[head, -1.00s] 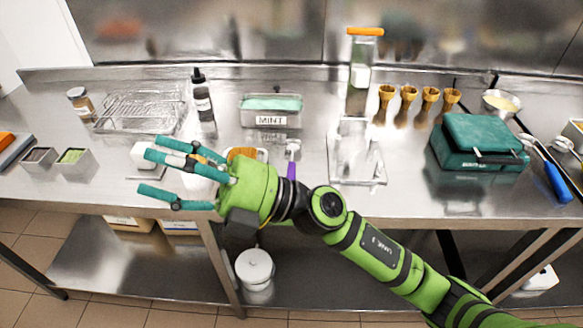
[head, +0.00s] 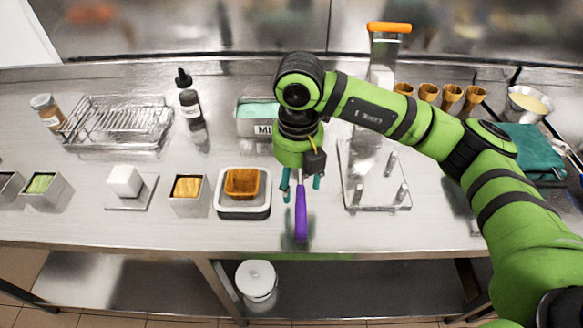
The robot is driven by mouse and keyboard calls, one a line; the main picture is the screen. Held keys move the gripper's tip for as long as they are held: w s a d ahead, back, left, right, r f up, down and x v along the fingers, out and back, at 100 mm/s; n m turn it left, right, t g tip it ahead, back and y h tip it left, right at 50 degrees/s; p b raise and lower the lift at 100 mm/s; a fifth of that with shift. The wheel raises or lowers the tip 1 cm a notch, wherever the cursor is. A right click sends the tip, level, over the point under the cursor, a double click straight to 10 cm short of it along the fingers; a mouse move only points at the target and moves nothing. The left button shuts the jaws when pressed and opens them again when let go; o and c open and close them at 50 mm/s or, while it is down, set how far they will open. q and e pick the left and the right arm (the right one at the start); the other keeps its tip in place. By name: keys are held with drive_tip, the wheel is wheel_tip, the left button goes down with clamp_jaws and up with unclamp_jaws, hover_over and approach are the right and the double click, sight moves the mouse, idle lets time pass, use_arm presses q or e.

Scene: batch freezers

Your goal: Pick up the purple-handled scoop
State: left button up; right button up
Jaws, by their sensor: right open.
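The purple-handled scoop lies on the steel counter with its purple handle (head: 301,212) pointing toward the front edge. Its head end is hidden under my right gripper. My right gripper (head: 301,183) points down over the scoop, its teal fingers apart on either side of the upper part of the handle. The fingers are open; I cannot tell how high the tips are above the counter. My left gripper is not in view.
A tray with an amber container (head: 242,184) stands close left of the scoop. A clear stand (head: 374,181) is close on the right. The MINT tub (head: 256,119) is behind, partly hidden by my arm. The counter's front edge (head: 330,252) is near the handle end.

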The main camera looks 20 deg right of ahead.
sight(298, 203)
drive_tip(key=shift+f, duration=0.1)
drive_tip(key=f+p, duration=0.1)
drive_tip(key=s+f+p, duration=0.1)
drive_tip(key=f+p, duration=0.1)
drive_tip(key=shift+d+f, duration=0.1)
drive_tip(key=shift+d, duration=0.05)
drive_tip(key=f, duration=0.2)
drive_tip(key=shift+w+f, duration=0.2)
drive_tip(key=shift+f, duration=0.35)
drive_tip(key=c, duration=1.1)
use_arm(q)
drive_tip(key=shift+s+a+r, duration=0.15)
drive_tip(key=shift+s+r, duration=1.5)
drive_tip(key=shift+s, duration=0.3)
use_arm(e)
drive_tip(key=shift+r, duration=0.1)
clamp_jaws()
